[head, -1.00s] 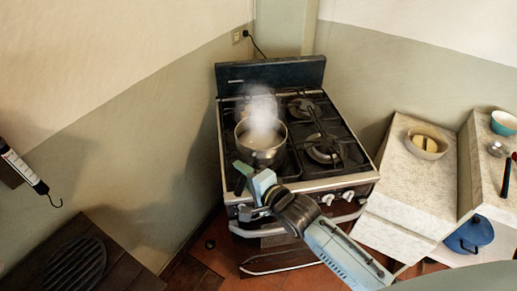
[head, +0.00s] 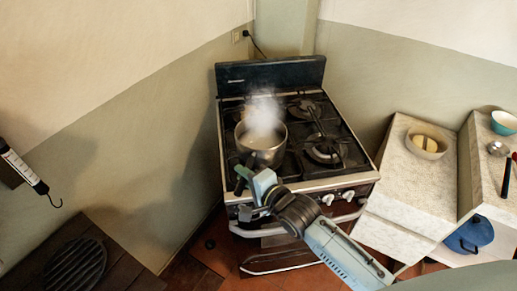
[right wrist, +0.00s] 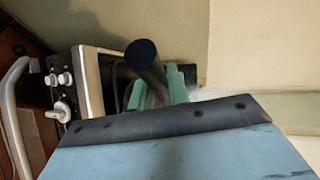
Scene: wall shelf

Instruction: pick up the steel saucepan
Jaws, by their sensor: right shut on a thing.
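The steel saucepan (head: 264,157) is at the front left of the stove, upright, with steam rising from it. I cannot tell whether its base touches the grate. My right gripper (head: 243,179) is at the pan's near side, over the stove's front edge. In the right wrist view a dark round handle (right wrist: 146,58) stands between the green fingers of this gripper (right wrist: 158,92), which are shut on it. The pan's body is hidden in that view. My left gripper is not in view.
The stove (head: 325,172) has other burners bare and knobs along its front. To the right are a pale counter (head: 405,178) with a bowl (head: 427,142), and a blue pot (head: 471,234) lower down. A dark slatted surface (head: 85,262) is at lower left.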

